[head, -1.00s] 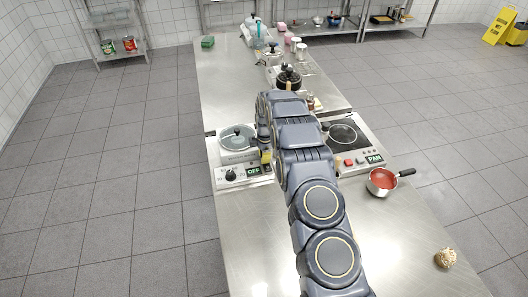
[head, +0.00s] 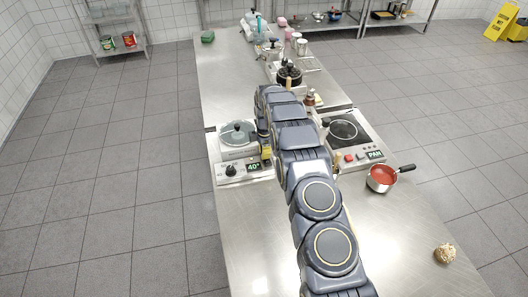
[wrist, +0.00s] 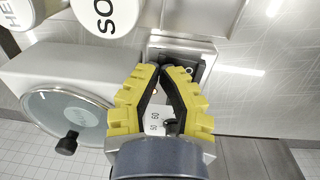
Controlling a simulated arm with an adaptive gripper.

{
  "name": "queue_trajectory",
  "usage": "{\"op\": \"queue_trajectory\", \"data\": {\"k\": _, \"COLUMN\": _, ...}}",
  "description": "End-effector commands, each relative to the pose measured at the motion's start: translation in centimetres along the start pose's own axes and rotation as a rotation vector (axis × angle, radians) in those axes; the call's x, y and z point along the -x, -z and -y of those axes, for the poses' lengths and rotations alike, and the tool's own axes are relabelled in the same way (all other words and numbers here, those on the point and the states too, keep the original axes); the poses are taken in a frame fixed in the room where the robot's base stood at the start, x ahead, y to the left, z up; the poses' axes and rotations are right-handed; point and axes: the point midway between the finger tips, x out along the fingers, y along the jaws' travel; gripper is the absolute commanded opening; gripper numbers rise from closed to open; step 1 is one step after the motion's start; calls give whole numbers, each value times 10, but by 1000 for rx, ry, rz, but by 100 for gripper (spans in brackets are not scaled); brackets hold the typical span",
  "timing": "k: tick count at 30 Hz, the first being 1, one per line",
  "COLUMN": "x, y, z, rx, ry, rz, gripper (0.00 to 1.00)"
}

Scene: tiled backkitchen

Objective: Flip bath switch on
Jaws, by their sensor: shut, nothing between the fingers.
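The bath (head: 222,153) is a steel unit with a glass lid (head: 238,135), left of my arm in the head view. On its front are a black knob (head: 231,170) and a small display (head: 254,167) reading 40° in green. In the wrist view the lid (wrist: 68,112) is at left. A black switch (wrist: 187,61) in a steel housing lies at the fingertips, partly covered by them. My gripper (wrist: 161,68) has yellow fingers and is shut and empty, its tips at or against the switch; contact is unclear. In the head view my gripper (head: 266,152) is mostly hidden by my arm.
Right of my arm are a hob marked PAN (head: 343,131) and a saucepan of red sauce (head: 380,179). A dark pot (head: 289,76) stands beyond. Two labelled white round tops (wrist: 106,14) are near my gripper in the wrist view. The near counter is mostly clear.

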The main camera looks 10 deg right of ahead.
Motion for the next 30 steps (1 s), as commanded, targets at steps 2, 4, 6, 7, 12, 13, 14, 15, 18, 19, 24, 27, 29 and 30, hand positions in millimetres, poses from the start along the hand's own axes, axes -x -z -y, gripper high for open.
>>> {"op": "queue_trajectory", "data": {"k": 2, "x": 7, "y": 0, "z": -4, "rx": 0, "ry": -13, "rz": 0, "gripper": 0}}
{"op": "queue_trajectory", "data": {"k": 4, "x": 11, "y": 0, "z": -5, "rx": 0, "ry": -16, "rz": 1, "gripper": 0}}
{"op": "queue_trajectory", "data": {"k": 6, "x": 15, "y": 0, "z": -6, "rx": 0, "ry": -18, "rz": 1, "gripper": 0}}
{"op": "queue_trajectory", "data": {"k": 7, "x": 16, "y": 0, "z": -6, "rx": 0, "ry": -19, "rz": 1, "gripper": 0}}
{"op": "queue_trajectory", "data": {"k": 12, "x": 17, "y": 0, "z": -5, "rx": 0, "ry": -17, "rz": 0, "gripper": 0}}
{"op": "queue_trajectory", "data": {"k": 13, "x": 17, "y": 0, "z": -5, "rx": 0, "ry": -16, "rz": 0, "gripper": 0}}
{"op": "queue_trajectory", "data": {"k": 14, "x": 16, "y": 0, "z": -5, "rx": 0, "ry": -16, "rz": 0, "gripper": 0}}
{"op": "queue_trajectory", "data": {"k": 15, "x": 16, "y": 0, "z": -5, "rx": 0, "ry": -16, "rz": 0, "gripper": 0}}
{"op": "queue_trajectory", "data": {"k": 18, "x": 17, "y": 0, "z": -5, "rx": 0, "ry": -15, "rz": 0, "gripper": 0}}
{"op": "queue_trajectory", "data": {"k": 19, "x": 19, "y": 0, "z": -6, "rx": 0, "ry": -16, "rz": 0, "gripper": 0}}
{"op": "queue_trajectory", "data": {"k": 24, "x": 39, "y": 0, "z": -10, "rx": 0, "ry": -17, "rz": 1, "gripper": 0}}
{"op": "queue_trajectory", "data": {"k": 27, "x": 61, "y": 0, "z": -15, "rx": 0, "ry": -20, "rz": 1, "gripper": 0}}
{"op": "queue_trajectory", "data": {"k": 29, "x": 76, "y": 0, "z": -18, "rx": 0, "ry": -20, "rz": 1, "gripper": 0}}
{"op": "queue_trajectory", "data": {"k": 30, "x": 86, "y": 0, "z": -19, "rx": 0, "ry": -20, "rz": 1, "gripper": 0}}
